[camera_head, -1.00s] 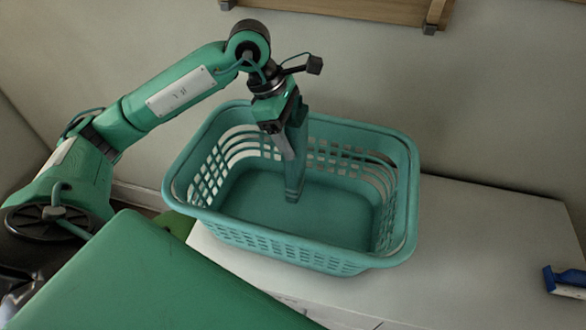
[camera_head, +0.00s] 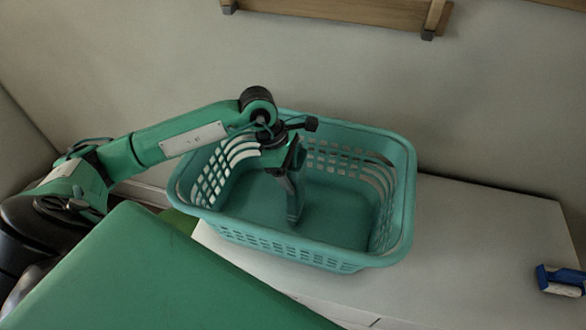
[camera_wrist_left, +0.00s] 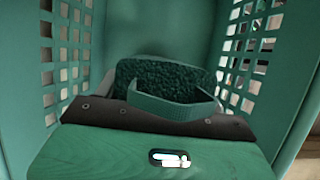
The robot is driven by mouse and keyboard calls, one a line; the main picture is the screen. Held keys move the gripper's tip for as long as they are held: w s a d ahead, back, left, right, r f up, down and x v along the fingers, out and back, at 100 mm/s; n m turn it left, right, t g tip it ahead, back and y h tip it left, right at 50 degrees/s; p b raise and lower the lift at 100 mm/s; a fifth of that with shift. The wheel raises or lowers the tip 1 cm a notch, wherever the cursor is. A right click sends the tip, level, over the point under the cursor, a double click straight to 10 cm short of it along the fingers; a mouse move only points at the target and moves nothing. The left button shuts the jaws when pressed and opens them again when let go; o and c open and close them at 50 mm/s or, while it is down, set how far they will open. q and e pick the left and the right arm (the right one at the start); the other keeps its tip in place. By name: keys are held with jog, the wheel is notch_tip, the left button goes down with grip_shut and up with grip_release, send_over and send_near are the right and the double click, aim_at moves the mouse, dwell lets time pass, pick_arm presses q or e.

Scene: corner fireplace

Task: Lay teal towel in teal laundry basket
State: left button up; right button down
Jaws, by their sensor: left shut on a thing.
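The teal laundry basket (camera_head: 395,225) stands upright on a white surface, with slotted side walls and an open top. My left gripper (camera_head: 292,190) is lowered inside the basket and shut on the teal towel (camera_head: 296,207). The towel hangs down as a narrow strip close to the basket floor; I cannot tell whether it touches. In the left wrist view the towel (camera_wrist_left: 165,75) is a dark teal textured patch at the fingers, with basket walls (camera_wrist_left: 255,60) on both sides. My right gripper is not in view.
The white top (camera_head: 480,235) is clear to the right of the basket, except for a blue and white item (camera_head: 562,280) at the far right. A wooden rack (camera_head: 340,10) is on the wall behind. A green surface (camera_head: 150,275) fills the lower left.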

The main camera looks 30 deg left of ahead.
pick_arm(q)
jog(key=shift+f, duration=0.1)
jog(key=o, duration=1.5)
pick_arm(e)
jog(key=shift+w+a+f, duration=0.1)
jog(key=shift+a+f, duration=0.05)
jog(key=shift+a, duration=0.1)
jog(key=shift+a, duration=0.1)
pick_arm(q)
jog(key=shift+r, duration=0.25)
jog(key=b+v, duration=0.3)
jog(key=v, duration=0.8)
jog(key=shift+a+r+b, duration=0.2)
jog(key=shift+r+b, duration=0.15)
jog(key=shift+b, duration=0.05)
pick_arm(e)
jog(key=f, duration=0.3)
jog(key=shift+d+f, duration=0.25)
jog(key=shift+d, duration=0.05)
